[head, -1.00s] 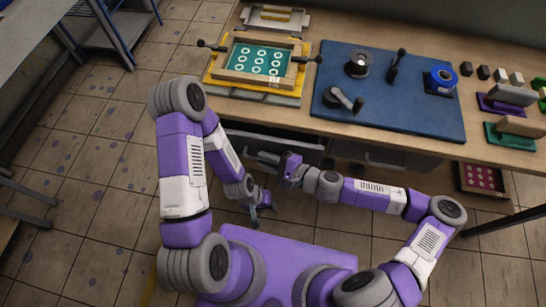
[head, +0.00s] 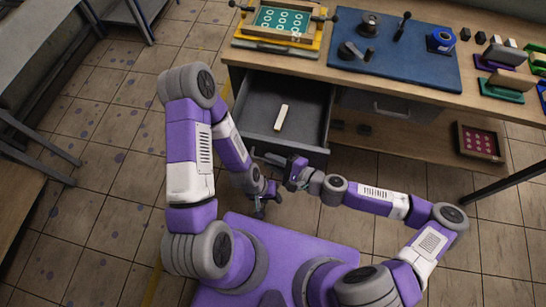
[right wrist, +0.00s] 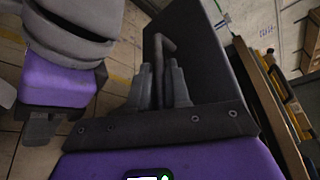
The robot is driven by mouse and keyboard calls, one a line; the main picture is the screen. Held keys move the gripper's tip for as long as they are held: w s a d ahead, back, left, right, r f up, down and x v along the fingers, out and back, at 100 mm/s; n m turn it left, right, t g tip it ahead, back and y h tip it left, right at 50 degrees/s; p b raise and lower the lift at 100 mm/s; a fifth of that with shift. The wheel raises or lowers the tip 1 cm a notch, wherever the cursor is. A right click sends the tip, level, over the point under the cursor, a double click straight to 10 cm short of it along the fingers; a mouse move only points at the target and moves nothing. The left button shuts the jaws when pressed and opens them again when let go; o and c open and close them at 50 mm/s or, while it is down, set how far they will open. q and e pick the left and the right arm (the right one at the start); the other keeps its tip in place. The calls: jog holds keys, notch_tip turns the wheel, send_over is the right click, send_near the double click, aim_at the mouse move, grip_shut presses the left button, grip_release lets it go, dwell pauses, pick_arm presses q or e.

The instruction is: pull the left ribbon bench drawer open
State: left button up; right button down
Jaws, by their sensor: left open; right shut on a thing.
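The left ribbon bench drawer (head: 255,95) is dark grey and stands well open under the bench's left part in the head view. A pale oblong block (head: 281,118) lies inside it. My right gripper (head: 284,165) is shut on the drawer's handle (head: 266,158) at its front. In the right wrist view the two fingers (right wrist: 160,88) close around the bent handle bar (right wrist: 163,50), beside the dark drawer front (right wrist: 205,60). My left gripper (head: 266,198) is open and empty, just below the drawer front in the head view.
A second, shut drawer (head: 390,108) sits to the right under the bench. A blue mat (head: 420,72) and a yellow-edged printing frame (head: 255,42) are on the bench top. A box with pink dots (head: 481,142) is on a lower shelf. Tiled floor is clear at left.

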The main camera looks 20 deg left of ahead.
jog(key=shift+s, duration=0.3)
jog(key=c, duration=1.4)
grip_release()
jog(key=shift+c, duration=0.2)
jog(key=p+v, duration=0.1)
jog(key=v, duration=0.6)
jog(key=shift+d, duration=0.3)
jog(key=shift+s, duration=0.1)
